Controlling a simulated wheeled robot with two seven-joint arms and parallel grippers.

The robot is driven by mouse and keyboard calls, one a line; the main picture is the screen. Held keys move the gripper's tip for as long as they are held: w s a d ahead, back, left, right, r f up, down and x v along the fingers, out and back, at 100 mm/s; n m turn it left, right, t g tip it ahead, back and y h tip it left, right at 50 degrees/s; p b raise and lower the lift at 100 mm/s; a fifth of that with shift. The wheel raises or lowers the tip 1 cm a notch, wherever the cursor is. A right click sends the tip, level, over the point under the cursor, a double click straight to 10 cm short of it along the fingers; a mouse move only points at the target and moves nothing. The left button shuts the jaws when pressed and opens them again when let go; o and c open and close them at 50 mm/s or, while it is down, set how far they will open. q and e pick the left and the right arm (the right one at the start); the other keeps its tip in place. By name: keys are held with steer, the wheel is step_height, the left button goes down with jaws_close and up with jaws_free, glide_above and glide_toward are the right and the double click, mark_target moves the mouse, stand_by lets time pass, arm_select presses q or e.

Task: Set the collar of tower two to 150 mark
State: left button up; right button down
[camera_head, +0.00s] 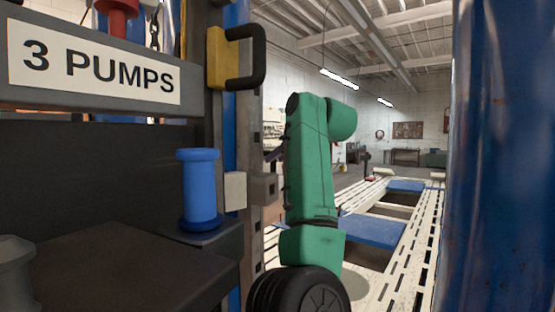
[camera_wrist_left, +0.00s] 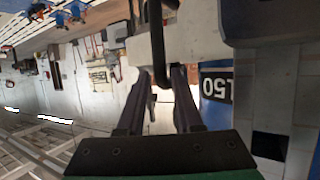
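A pale grey block that looks like the collar (camera_head: 263,188) sits on the upright rail left of my green left arm. In the left wrist view the collar (camera_wrist_left: 195,38) carries a black handle (camera_wrist_left: 157,45). My left gripper (camera_wrist_left: 162,75) has its two dark fingers apart, with the handle between them and a gap visible. In the head view its fingers are small beside the arm. My right gripper is out of view.
A sign reading 3 PUMPS (camera_head: 100,70), a yellow block with a black handle (camera_head: 222,58) and a blue spool (camera_head: 199,190) stand at left. A large blue column (camera_head: 500,160) closes the right side. A pale slotted frame bench (camera_head: 400,240) lies behind.

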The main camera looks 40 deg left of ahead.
arm_select(q)
steer(key=b+v, duration=0.1)
steer(key=v, duration=1.3)
steer(key=shift+w+a+f, duration=0.1)
